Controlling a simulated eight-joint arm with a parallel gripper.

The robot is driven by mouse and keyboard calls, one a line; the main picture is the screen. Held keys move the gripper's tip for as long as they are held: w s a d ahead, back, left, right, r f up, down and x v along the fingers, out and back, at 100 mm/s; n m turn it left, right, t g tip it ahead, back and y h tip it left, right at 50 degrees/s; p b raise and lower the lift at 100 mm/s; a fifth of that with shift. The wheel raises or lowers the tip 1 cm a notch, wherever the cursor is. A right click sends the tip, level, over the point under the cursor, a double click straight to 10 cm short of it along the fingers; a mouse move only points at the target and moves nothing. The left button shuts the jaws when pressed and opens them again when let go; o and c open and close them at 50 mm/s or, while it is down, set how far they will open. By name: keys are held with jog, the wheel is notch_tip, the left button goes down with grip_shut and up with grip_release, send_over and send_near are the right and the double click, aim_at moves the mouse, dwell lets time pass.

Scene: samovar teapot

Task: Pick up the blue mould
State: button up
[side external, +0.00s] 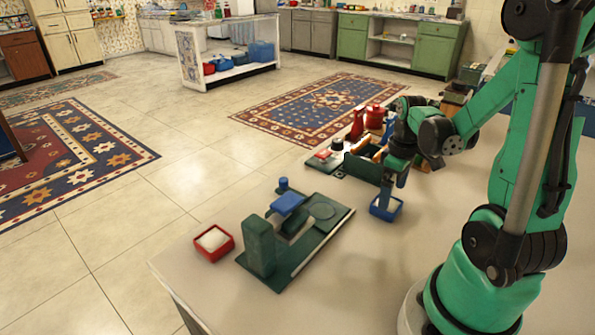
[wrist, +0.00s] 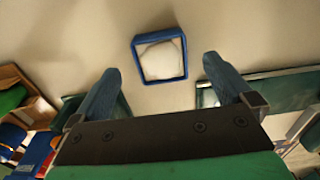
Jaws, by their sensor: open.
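The blue mould (side external: 381,214) is a small square frame with white filling, on the pale table below my gripper. In the wrist view the blue mould (wrist: 160,81) lies flat and appears beyond and between my fingertips. My gripper (side external: 394,184) points down just above the mould, with its blue fingers spread. In the wrist view my gripper (wrist: 160,66) is open with nothing between its fingers. The side view does not show clearly how far the fingertips are above the mould.
A dark green stand (side external: 261,247) with a blue part on top is on the table left of the mould. A red mould (side external: 227,253) with white filling lies further left. Red and green items (side external: 366,128) crowd the table behind my gripper. Table in front of the mould is clear.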

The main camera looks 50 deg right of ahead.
aim_at(391, 201)
jog(key=shift+f, duration=1.85)
jog(key=shift+c, duration=0.2)
jog(key=c, duration=1.2)
jog(key=shift+r, duration=0.2)
